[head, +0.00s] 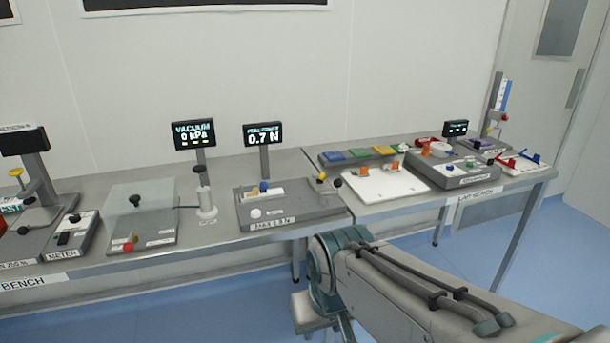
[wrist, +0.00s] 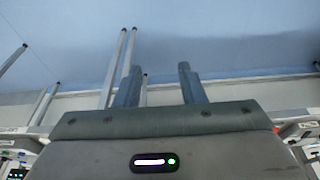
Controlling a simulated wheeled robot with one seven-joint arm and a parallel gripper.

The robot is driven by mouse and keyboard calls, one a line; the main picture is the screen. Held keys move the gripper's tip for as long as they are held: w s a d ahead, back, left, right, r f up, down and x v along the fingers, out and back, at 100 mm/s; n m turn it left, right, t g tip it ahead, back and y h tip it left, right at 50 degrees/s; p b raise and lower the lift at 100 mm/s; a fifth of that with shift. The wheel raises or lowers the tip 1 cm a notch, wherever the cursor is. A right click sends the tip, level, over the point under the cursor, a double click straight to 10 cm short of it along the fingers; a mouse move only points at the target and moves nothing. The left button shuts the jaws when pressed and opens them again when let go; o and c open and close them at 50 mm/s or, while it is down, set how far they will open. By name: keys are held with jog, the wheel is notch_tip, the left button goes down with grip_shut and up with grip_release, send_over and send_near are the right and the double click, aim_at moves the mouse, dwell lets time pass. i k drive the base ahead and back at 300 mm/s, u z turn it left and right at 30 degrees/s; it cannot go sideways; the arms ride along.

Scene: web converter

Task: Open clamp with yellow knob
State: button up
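A small yellow knob (head: 322,177) sits on the right end of the grey peel-force unit (head: 290,212) in the head view, with a black ball knob (head: 337,182) beside it. Whether the clamp there is open or closed is too small to tell. Another yellow knob (head: 16,172) tops a post on the far-left unit. My gripper (wrist: 158,82) shows in the wrist view with its two fingers apart and nothing between them. It points at blue floor and table legs, away from the knobs. In the head view my gripper is hidden; only my arm shows at lower right.
The bench (head: 110,259) runs along the wall and meets the lamination bench (head: 400,207) at right. A clear-covered vacuum unit (head: 142,212) stands left of the peel-force unit. A display (head: 263,135) reading 0.7 N rises behind it. A white plate (head: 374,183) lies to the right.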

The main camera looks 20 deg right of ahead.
aim_at(322, 177)
jog(key=z, duration=0.25)
jog(key=i, duration=1.05)
jog(key=u, duration=0.7)
